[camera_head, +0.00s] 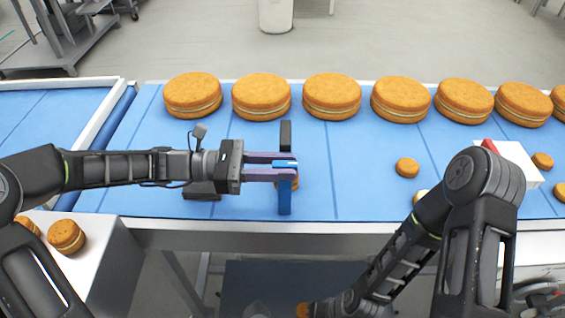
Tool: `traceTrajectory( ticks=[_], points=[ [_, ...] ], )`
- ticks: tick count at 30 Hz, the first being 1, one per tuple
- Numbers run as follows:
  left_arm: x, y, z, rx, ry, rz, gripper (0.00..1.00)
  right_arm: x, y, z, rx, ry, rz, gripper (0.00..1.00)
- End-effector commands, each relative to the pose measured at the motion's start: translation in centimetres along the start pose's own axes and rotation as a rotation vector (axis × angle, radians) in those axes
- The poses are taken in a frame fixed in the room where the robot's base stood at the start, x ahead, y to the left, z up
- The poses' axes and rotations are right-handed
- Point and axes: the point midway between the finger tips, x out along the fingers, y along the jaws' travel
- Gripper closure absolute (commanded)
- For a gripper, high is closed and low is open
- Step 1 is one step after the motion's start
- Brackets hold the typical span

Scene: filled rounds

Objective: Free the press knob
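A red part (489,146), which may be the press knob, sits at the top left of a white box (520,160) on the right of the belt. My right arm hides part of this box. My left gripper (285,168) is over the middle of the belt, well left of the red part. Its two purple fingers point right. An upright bar (285,200), dark above and blue below, crosses at the fingertips; whether it is held I cannot tell. A small round (290,184) is partly hidden below the fingers. My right gripper is not visible.
Large filled rounds (332,96) stand in a row along the far side of the blue belt (350,190). Small rounds (407,167) lie around the white box. More rounds (66,236) rest on a white surface at the lower left. The belt's middle is mostly clear.

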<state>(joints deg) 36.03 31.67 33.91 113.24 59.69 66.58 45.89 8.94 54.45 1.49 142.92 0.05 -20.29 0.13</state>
Motion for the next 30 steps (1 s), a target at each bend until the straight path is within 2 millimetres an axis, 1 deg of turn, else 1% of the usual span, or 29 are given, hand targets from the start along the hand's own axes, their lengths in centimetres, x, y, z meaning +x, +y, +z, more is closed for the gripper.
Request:
traceTrajectory(
  ticks=[3,9,19,30],
  points=[
    [0.34,-0.01,0.00,0.000,0.000,0.000,0.73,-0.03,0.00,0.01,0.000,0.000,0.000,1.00],
    [0.31,0.00,-0.02,0.000,0.000,0.000,0.74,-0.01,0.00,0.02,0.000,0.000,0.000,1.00],
    [0.28,0.00,-0.02,0.000,0.000,0.000,1.00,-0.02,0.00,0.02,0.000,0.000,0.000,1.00],
    [0.27,-0.01,-0.01,0.000,0.000,0.002,1.00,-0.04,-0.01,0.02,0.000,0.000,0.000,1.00]
  ],
)
